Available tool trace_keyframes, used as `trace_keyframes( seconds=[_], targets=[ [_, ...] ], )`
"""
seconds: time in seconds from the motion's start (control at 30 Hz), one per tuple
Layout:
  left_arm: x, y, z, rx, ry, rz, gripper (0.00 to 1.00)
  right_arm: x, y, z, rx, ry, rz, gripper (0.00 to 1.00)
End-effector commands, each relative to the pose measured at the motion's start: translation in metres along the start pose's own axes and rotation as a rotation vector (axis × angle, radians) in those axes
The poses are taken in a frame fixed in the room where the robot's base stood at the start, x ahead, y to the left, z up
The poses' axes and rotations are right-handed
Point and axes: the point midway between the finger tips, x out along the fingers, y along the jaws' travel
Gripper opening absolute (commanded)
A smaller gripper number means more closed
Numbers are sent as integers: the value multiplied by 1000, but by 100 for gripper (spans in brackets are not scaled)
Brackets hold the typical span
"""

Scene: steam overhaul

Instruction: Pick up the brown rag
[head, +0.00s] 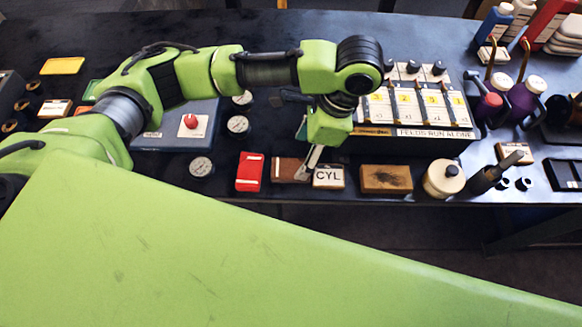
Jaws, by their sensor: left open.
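My left gripper (308,163) points down at the front edge of the bench, and its jaws are open. Its fingertips are at the right end of a flat dark-brown item (287,168), which may be the brown rag. The fingers partly cover that item, and I cannot tell whether they touch it. A lighter brown, dark-stained block-like item (386,180) lies further right; I cannot tell whether it is cloth. My right gripper is not in view.
Close beside the fingers are a white block marked CYL (328,177) and a red item (250,172). A cream round pot (443,179) stands to the right. A labelled panel with levers (420,108) stands behind the gripper. My large green body part covers the foreground.

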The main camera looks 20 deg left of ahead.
Motion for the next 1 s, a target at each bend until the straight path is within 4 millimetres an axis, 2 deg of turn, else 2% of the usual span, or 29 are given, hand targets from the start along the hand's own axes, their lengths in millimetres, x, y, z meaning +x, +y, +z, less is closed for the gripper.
trace_keyframes(
  seconds=[0.07,0.17,0.4,0.47,0.6,0.7,0.83,1.0],
  targets=[
    [14,0,0,-1,0,3,61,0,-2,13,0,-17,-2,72],
    [26,0,0,-1,1,1,61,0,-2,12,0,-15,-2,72],
    [43,0,3,-1,-1,1,61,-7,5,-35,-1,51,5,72],
    [52,0,4,-2,-2,1,61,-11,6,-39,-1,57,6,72],
    [74,-1,4,-1,0,0,61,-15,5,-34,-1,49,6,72],
    [82,-1,4,0,1,0,61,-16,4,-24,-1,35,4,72],
    [85,-1,3,0,2,-2,61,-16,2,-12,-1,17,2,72],
    [84,-1,3,0,2,-2,61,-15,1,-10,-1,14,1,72]
  ],
)
